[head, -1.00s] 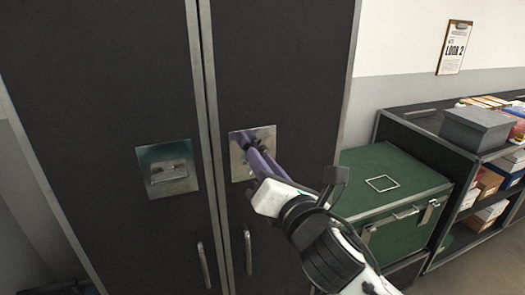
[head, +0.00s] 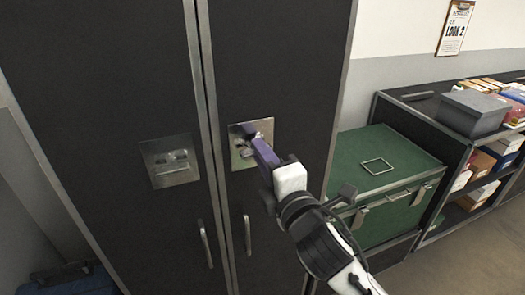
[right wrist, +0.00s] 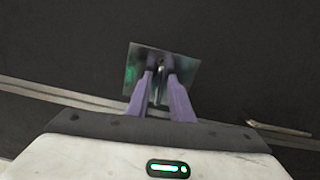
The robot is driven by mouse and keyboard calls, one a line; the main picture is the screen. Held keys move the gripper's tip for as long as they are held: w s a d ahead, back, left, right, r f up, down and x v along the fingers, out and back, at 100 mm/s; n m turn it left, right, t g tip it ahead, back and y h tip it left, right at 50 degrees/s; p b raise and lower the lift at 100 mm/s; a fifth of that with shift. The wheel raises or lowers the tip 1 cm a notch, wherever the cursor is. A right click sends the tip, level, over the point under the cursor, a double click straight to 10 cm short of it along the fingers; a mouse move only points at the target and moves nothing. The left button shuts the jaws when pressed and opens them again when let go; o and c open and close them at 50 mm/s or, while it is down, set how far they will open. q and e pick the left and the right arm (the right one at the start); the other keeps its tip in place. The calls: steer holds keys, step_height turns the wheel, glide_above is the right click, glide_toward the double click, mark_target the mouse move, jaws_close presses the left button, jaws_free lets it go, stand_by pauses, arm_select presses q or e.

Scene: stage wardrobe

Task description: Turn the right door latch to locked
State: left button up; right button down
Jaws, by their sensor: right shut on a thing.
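The right door latch sits on a square metal plate (head: 239,160) on the right door of a dark cabinet. My right gripper (head: 250,138) reaches it from the lower right, and its purple fingers are at the plate. In the right wrist view, the fingers (right wrist: 161,78) are shut on the latch (right wrist: 158,88), a narrow metal piece between them. The fingers hide most of the latch, so its exact angle is hard to tell. The left door has a similar plate with a latch (head: 172,162), lying roughly level. My left gripper is not in view.
Two vertical door handles (head: 248,233) (head: 205,244) are below the plates. A green trunk (head: 400,160) stands right of the cabinet, close to my right arm. A shelf unit with a grey box (head: 472,113) is farther right.

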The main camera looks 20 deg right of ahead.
steer(key=shift+f+m, duration=0.1)
steer(key=shift+m, duration=0.6)
steer(key=c, duration=1.8)
jaws_free()
steer(key=shift+c, duration=0.2)
steer(key=s, duration=1)
steer(key=shift+s+d+b, duration=0.15)
steer(key=shift+b, duration=0.25)
